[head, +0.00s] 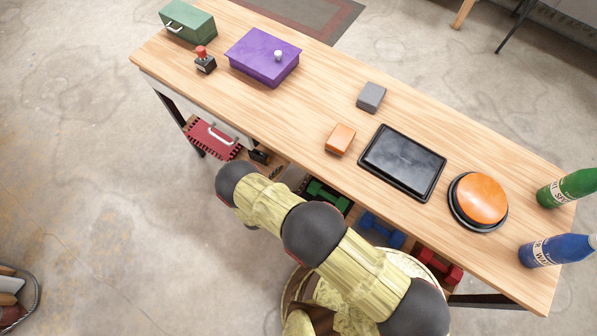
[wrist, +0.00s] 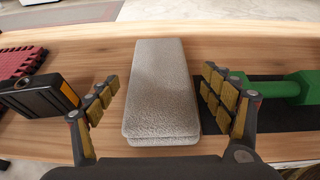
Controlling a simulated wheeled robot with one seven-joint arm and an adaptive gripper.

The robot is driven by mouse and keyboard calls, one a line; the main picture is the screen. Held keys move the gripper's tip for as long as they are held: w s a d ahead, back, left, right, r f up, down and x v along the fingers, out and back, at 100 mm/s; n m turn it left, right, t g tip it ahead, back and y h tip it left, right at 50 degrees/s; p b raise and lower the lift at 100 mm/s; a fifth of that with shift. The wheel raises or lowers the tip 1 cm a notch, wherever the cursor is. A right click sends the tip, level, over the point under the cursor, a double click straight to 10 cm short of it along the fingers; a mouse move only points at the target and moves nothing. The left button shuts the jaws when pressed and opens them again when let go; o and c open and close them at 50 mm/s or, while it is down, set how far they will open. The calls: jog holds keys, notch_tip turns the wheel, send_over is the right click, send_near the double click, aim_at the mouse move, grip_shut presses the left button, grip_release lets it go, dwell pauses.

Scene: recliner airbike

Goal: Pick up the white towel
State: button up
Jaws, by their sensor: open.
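The towel (wrist: 160,90) shows in the wrist view as a folded, thick, light grey-white fabric block lying flat on a wooden surface. My gripper (wrist: 160,76) is open, with one padded finger on each side of the towel. A gap shows between each finger and the towel's side. In the head view the towel and my gripper are hidden below the tabletop and behind my arm.
A green dumbbell (wrist: 290,88) lies right of the towel on a dark mat. A black and orange device (wrist: 38,97) and a red toothed mat (wrist: 22,63) are at left. Overhead, the wooden tabletop (head: 300,105) carries a purple box (head: 262,57), a tablet (head: 402,162) and bottles.

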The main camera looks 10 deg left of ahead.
aim_at(297, 171)
jog(key=b+x, duration=0.1)
jog(key=x, duration=0.1)
jog(key=b+x, duration=0.1)
jog(key=x, duration=0.2)
jog(key=shift+d+f, duration=0.1)
jog(key=shift+f, duration=0.2)
jog(key=shift+r, duration=0.1)
jog(key=c, duration=0.4)
jog(key=c, duration=0.7)
